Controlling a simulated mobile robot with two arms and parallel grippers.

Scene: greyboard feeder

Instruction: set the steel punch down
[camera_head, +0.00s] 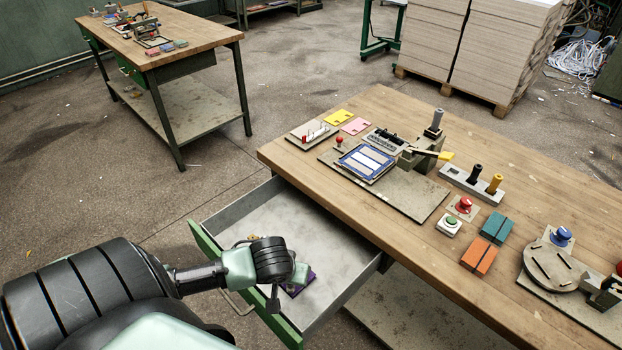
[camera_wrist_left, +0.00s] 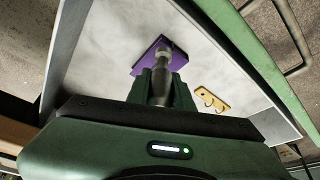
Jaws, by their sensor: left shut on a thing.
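My left gripper (camera_head: 290,277) is low over the open drawer (camera_head: 225,213) in the head view. In the left wrist view its green fingers (camera_wrist_left: 162,84) are shut on the steel punch (camera_wrist_left: 162,92), a grey metal rod with a paler end. The punch points away from the palm towards a purple piece (camera_wrist_left: 146,55) on the drawer floor. The purple piece (camera_head: 306,278) is partly hidden behind my gripper in the head view. I cannot tell whether the punch touches it. My right gripper is not in view.
A yellow piece with hooks (camera_wrist_left: 209,99) lies in the drawer beside the purple one. The drawer's green front (camera_head: 207,247) and grey walls surround my gripper. The wooden bench (camera_head: 400,110) above carries a tool block, a board, buttons and a round plate. Much of the drawer floor is bare.

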